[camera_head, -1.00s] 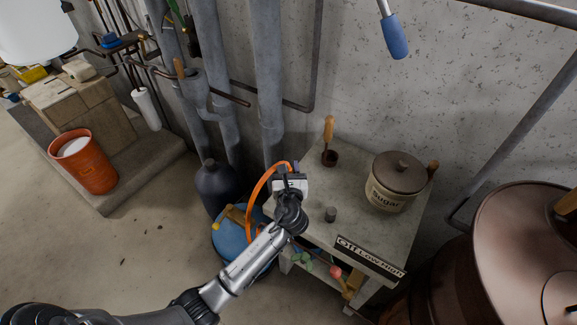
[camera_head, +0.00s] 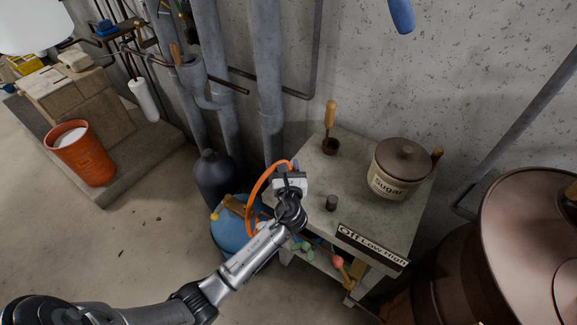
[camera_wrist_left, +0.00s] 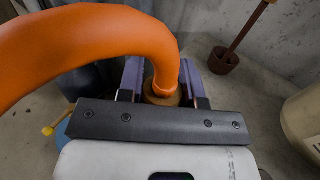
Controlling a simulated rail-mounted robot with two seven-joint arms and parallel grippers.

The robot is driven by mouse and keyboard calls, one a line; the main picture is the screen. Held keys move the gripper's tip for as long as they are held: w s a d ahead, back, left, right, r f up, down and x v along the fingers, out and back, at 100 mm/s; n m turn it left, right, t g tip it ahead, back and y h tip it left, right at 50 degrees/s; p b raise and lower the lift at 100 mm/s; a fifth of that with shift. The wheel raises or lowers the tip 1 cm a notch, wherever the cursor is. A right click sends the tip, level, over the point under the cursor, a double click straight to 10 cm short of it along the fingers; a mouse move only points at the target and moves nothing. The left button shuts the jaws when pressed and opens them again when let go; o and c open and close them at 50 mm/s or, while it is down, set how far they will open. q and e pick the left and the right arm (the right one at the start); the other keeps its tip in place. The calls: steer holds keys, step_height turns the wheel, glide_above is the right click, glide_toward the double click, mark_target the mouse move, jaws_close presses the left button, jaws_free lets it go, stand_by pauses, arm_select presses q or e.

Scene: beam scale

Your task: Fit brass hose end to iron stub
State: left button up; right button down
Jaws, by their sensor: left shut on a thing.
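My left gripper (camera_head: 291,172) is above the left part of the grey table (camera_head: 298,212). It is shut on the brass hose end (camera_wrist_left: 160,97), at the tip of a thick orange hose (camera_wrist_left: 85,45). The hose arches up from the gripper, and in the head view it hangs down on the left. A short dark grey cylinder, which looks like the iron stub (camera_head: 332,203), stands upright on the table, to the right of and apart from the gripper. The wrist view does not clearly show it. My right gripper is not in view.
A sugar crock (camera_head: 399,172) and a brown cup with a wooden handle (camera_head: 330,145) stand on the table. An Off/Low/High sign (camera_head: 372,247) lines the front edge. Vertical pipes (camera_head: 267,70) and a dark bottle (camera_head: 215,180) are behind left. A copper vessel (camera_head: 525,240) is at right.

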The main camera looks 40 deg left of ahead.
arm_select(q)
steer(key=shift+f, duration=0.3)
steer(key=shift+f+b, duration=0.7)
steer(key=shift+f, duration=0.25)
steer(key=shift+f+b, duration=0.55)
steer(key=shift+f, duration=0.3)
steer(key=shift+f, duration=0.25)
steer(key=o, duration=1)
steer(key=shift+d, duration=0.1)
steer(key=v, duration=1.3)
steer(key=shift+s+d, duration=0.25)
steer(key=shift+s, duration=0.05)
